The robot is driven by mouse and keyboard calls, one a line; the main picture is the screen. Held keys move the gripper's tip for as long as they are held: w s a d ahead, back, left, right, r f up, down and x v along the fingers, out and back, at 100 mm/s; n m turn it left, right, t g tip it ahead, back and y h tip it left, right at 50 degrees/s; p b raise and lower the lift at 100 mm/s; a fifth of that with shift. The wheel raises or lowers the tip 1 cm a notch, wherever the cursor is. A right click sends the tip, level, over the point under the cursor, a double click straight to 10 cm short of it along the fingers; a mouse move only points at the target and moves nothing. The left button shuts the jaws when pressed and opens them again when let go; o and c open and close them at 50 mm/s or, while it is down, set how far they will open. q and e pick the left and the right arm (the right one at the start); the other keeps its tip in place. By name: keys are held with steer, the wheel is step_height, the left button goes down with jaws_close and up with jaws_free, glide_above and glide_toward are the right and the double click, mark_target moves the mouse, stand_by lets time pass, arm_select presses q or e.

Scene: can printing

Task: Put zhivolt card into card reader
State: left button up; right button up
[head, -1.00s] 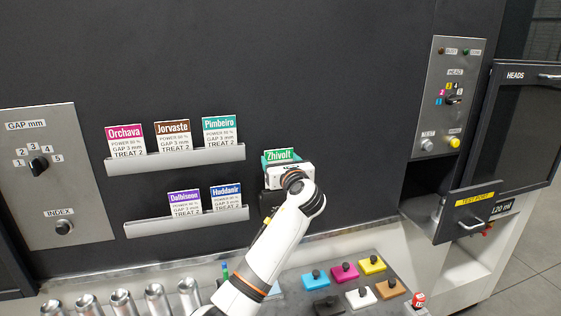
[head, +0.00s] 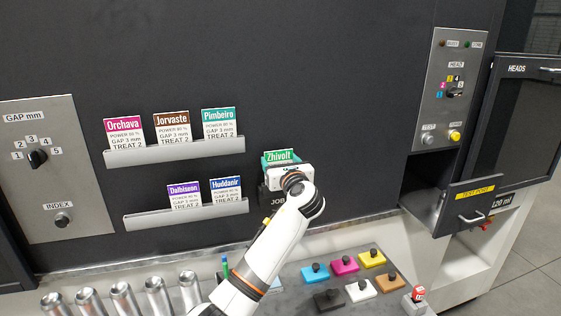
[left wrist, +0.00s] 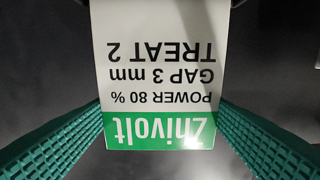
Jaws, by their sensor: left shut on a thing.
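The Zhivolt card (head: 279,156), white with a green header, is upright at the dark machine wall. My left gripper (head: 287,172) is shut on it by its side edges. In the left wrist view the card (left wrist: 155,75) appears upside down between the green finger pads (left wrist: 155,125). A dark block marked JOB, seemingly the card reader (head: 272,201), is right below the gripper. The card's lower end is hidden behind the gripper in the head view, so I cannot tell whether it is in the slot. My right gripper is not in view.
Two wall racks, upper (head: 180,153) and lower (head: 185,215), hold several other cards to the left. A row of metal cans (head: 122,299) and coloured blocks with knobs (head: 345,264) lie below. An open drawer front (head: 472,205) juts out at the right.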

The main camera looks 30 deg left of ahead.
arm_select(q)
steer(key=shift+f+b, duration=0.35)
steer(key=shift+f, duration=0.7)
steer(key=o, duration=1)
steer(key=shift+o, duration=0.2)
steer(key=b+v, duration=0.3)
steer(key=v, duration=0.9)
steer(key=shift+b, duration=0.4)
